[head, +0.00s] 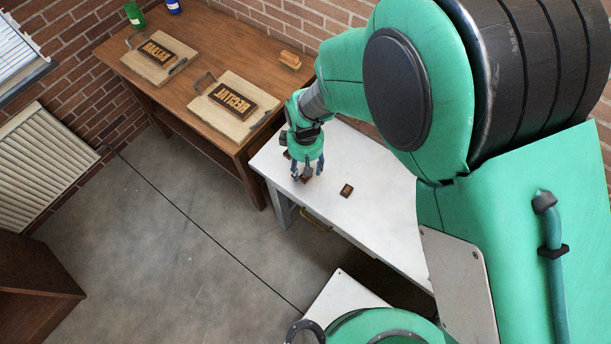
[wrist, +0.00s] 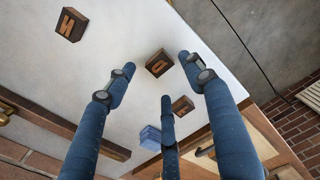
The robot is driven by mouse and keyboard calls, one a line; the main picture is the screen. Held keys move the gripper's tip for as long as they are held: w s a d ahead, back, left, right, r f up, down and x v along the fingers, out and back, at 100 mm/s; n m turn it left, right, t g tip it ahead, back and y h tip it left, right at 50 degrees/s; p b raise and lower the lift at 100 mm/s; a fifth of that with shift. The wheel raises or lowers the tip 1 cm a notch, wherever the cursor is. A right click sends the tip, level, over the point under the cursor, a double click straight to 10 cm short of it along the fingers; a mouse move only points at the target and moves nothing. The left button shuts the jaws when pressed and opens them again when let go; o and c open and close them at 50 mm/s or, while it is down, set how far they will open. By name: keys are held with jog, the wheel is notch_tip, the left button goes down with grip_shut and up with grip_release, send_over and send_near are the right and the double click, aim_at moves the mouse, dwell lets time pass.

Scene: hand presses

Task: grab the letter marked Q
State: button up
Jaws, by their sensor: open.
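A small dark wooden letter block (wrist: 159,63) lies on the white table between my fingertips in the wrist view; its mark is too small to read surely as Q. In the head view this block (head: 306,180) shows just under my gripper (head: 307,174), partly hidden by the fingers. My three blue fingers (wrist: 158,76) are spread open and hold nothing. A second block (wrist: 182,106), its letter unclear, lies close by near the third finger. A third block, with an N-like mark (wrist: 72,24), lies apart; in the head view it is the block (head: 346,190) right of my gripper.
A blue object (wrist: 150,137) lies near the third finger. The white table (head: 375,215) is otherwise largely clear. A brown wooden table (head: 200,60) at the left carries two boards with lettered plates (head: 232,99), a brush (head: 290,60), and green and blue bottles (head: 134,14).

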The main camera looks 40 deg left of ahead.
jog(key=shift+f, duration=2.15)
jog(key=c, duration=1)
